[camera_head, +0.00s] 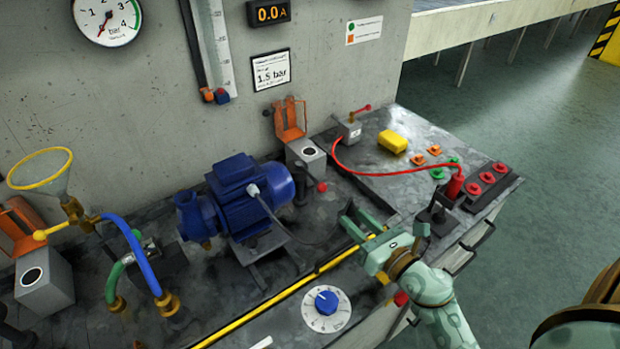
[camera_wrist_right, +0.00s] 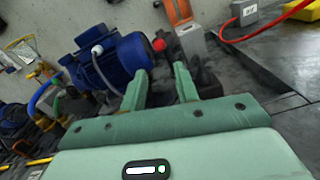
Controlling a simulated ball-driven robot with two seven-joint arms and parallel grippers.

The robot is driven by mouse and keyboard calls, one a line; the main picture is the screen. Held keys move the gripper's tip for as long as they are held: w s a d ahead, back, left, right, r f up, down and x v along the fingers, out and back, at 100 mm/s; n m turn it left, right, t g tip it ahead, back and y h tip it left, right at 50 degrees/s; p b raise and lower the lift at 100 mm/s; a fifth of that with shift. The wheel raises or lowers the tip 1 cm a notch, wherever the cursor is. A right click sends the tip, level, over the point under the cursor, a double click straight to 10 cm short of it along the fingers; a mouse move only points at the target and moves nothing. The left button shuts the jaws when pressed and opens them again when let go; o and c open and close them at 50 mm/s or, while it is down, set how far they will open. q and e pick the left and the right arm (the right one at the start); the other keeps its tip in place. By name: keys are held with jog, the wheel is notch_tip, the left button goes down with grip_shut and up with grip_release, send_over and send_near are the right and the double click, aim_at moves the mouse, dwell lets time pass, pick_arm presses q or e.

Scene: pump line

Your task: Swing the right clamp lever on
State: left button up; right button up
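A dark clamp lever with a red ball knob (camera_head: 322,187) stands just right of the blue pump motor (camera_head: 240,195). I take it for the right clamp lever. The knob also shows in the right wrist view (camera_wrist_right: 158,45), just beyond the finger gap and near the motor's end. My right gripper (camera_head: 352,222) is open and empty, in front of and right of the lever and apart from it. Its two pale green fingers stand apart in the right wrist view (camera_wrist_right: 160,88). My left gripper is not in view.
A grey box with an orange flap (camera_head: 307,153) stands behind the lever. A red cable (camera_head: 390,173) runs across the raised right bench. A yellow block (camera_head: 392,141) and several buttons are there. A black upright handle (camera_head: 437,212) is right of my gripper. A yellow bar (camera_head: 270,300) lies in front.

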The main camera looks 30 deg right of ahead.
aim_at(315, 180)
jog(key=w, duration=0.5)
jog(key=w+a, duration=0.1)
jog(key=w, duration=0.4)
jog(key=w+a, duration=0.1)
jog(key=w, duration=0.4)
jog(key=shift+w, duration=0.3)
